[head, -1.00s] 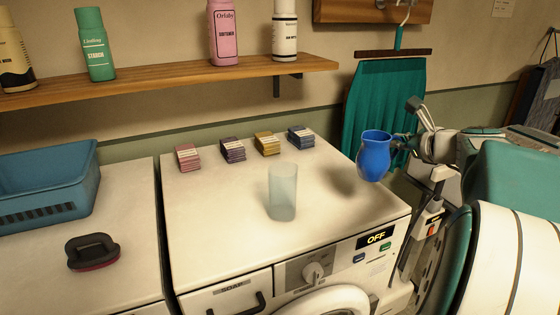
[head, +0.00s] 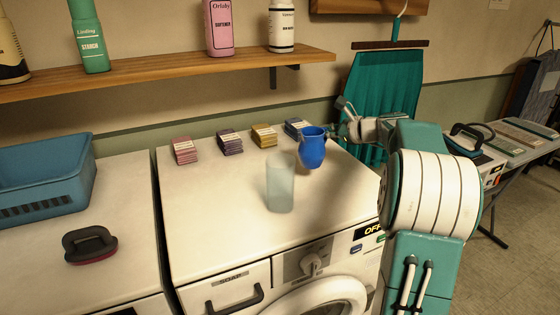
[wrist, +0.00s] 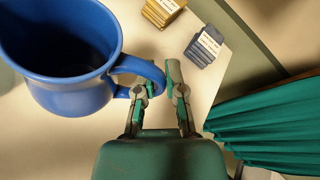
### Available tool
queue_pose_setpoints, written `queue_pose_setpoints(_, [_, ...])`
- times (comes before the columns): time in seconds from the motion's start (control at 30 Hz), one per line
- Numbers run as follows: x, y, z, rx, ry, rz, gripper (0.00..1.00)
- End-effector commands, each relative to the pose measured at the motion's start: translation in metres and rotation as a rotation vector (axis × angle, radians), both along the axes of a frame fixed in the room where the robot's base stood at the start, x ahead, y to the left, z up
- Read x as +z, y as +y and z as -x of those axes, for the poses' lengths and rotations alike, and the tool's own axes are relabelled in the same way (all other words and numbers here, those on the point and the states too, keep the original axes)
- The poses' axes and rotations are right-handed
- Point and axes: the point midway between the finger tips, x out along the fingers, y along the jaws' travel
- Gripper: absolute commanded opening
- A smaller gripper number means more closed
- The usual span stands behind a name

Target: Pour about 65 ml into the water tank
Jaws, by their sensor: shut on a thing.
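A blue jug (head: 313,150) is held upright by its handle in my gripper (head: 338,130), above the back right part of the washing machine top. In the wrist view the jug (wrist: 75,90) fills the left side, its handle (wrist: 150,72) between the fingers of my gripper (wrist: 160,88). Its inside is dark and I cannot tell the water level. A clear, frosted open container (head: 280,185), which looks like the water tank, stands on the machine top, left of and nearer than the jug. The jug is apart from it.
Small stacks of coloured packets (head: 230,142) stand along the back of the machine top (head: 215,200). A blue basket (head: 45,180) and a dark-handled brush (head: 90,243) are on the left machine. A shelf with bottles (head: 180,70) is above. A teal cloth (head: 375,100) hangs behind.

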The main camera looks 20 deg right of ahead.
Motion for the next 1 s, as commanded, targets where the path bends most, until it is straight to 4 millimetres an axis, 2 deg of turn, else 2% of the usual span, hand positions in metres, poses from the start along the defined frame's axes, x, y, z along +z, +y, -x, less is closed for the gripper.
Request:
queue_pose_setpoints(0.47, [0.011, 0.008, 0.005, -0.008, -0.044, 0.077, 0.0])
queue_pose_setpoints(1.0, [0.047, 0.039, 0.021, -0.007, -0.195, 0.384, 0.0])
